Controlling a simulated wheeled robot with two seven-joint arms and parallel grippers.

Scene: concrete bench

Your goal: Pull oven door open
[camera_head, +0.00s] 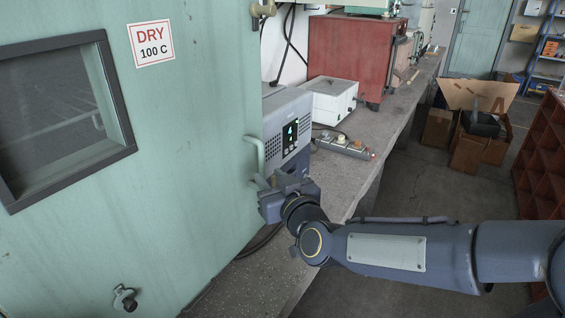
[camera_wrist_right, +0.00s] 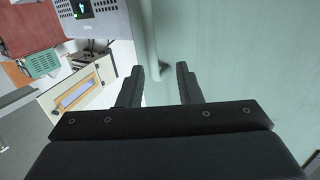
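The oven door (camera_head: 185,190) is a large pale green panel with a dark-framed window (camera_head: 66,105) and fills the left of the head view. Its curved handle (camera_head: 259,158) is at the door's right edge. My right gripper (camera_head: 268,187) is at the handle's lower part. In the right wrist view the fingers (camera_wrist_right: 160,84) are apart. The handle (camera_wrist_right: 148,40) runs down from the top to the gap between them, close to the left finger; contact cannot be told. Whether the door stands ajar cannot be told. My left gripper is not in view.
A grey unit with a lit display (camera_head: 290,138) stands right beside the door edge. A white box (camera_head: 330,100), a power strip (camera_head: 345,147) and a red cabinet (camera_head: 352,58) are farther back on the concrete bench (camera_head: 345,180). Cardboard boxes (camera_head: 468,150) lie on the floor.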

